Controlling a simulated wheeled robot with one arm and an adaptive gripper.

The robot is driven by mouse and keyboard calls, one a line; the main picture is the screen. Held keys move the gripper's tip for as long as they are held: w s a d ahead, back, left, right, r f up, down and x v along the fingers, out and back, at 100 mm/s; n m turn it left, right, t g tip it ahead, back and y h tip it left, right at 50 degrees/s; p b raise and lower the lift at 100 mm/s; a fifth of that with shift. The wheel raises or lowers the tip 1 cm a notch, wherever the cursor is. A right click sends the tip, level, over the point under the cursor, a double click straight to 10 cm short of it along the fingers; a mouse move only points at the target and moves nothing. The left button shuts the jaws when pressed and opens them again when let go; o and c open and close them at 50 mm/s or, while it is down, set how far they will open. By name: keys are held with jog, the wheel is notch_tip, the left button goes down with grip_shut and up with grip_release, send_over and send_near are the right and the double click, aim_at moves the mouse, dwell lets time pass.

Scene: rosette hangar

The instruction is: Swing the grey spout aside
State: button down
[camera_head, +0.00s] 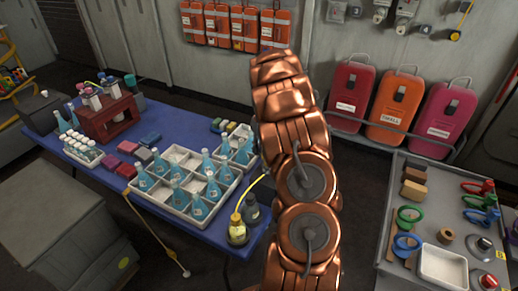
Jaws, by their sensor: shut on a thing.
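I cannot make out a grey spout in this view.
White divided trays (172,207) with blue-liquid flasks, a dark red rack (108,120) and small boxes fill the blue table. At right, a grey bench (398,270) holds tools and a white tray (442,266). Red, orange and pink cases (396,104) stand behind. A grey crate (60,235) is front left.

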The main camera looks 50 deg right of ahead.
jog(key=a+n+b, duration=0.1)
jog(key=b, duration=0.1)
jog(key=n+b, duration=0.1)
jog(key=b, duration=0.1)
jog(key=shift+w+a+n+g, duration=0.2)
jog(key=shift+a+n+g, duration=0.1)
jog(key=shift+a+n, duration=0.1)
jog(key=c, duration=1.3)
grip_release()
jog(key=shift+o, duration=0.2)
notch_tip(320, 180, up, 12)
jog(key=d, duration=0.2)
